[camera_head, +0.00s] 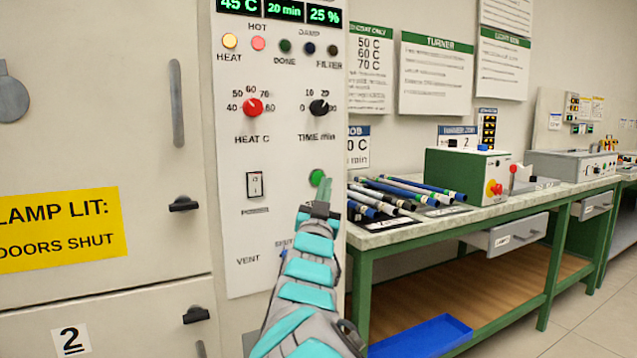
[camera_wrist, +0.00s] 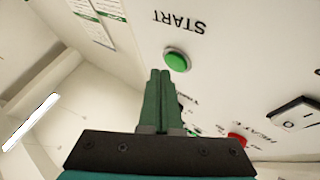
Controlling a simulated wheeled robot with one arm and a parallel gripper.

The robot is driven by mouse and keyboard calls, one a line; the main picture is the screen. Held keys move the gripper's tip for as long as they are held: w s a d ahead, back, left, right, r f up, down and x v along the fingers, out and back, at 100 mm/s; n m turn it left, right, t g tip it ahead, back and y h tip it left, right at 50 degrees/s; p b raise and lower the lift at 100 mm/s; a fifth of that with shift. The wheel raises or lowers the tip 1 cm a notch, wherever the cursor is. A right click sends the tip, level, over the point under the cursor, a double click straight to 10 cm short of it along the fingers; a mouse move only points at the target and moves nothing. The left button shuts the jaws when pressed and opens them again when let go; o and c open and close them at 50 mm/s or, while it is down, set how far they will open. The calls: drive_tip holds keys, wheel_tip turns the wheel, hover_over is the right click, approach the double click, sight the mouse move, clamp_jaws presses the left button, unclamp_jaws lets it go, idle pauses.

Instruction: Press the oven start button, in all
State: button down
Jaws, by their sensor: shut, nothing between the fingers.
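The oven's green start button (camera_head: 317,177) sits on the white control panel (camera_head: 240,205), below the time knob. It also shows in the wrist view (camera_wrist: 177,60) beside the upside-down word START. My gripper (camera_head: 325,186) is shut and empty, its green fingers together and pointing at the panel. In the wrist view the fingertips (camera_wrist: 160,73) lie just below and left of the button in the picture. A small gap shows there; I cannot tell the depth between them. In the head view my arm hides part of the lower panel.
Above the button are the red heat knob (camera_head: 252,107) and black time knob (camera_head: 319,107). A power rocker switch (camera_head: 255,184) is to its left. The displays (camera_head: 284,10) read 45 C, 20 min and 25 %. A green-framed bench (camera_head: 400,237) with several rods stands at the right.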

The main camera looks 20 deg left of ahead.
drive_tip(key=s+d+b, duration=0.3)
drive_tip(key=d+b, duration=0.1)
drive_tip(key=shift+s, duration=0.15)
idle(0.4)
idle(0.6)
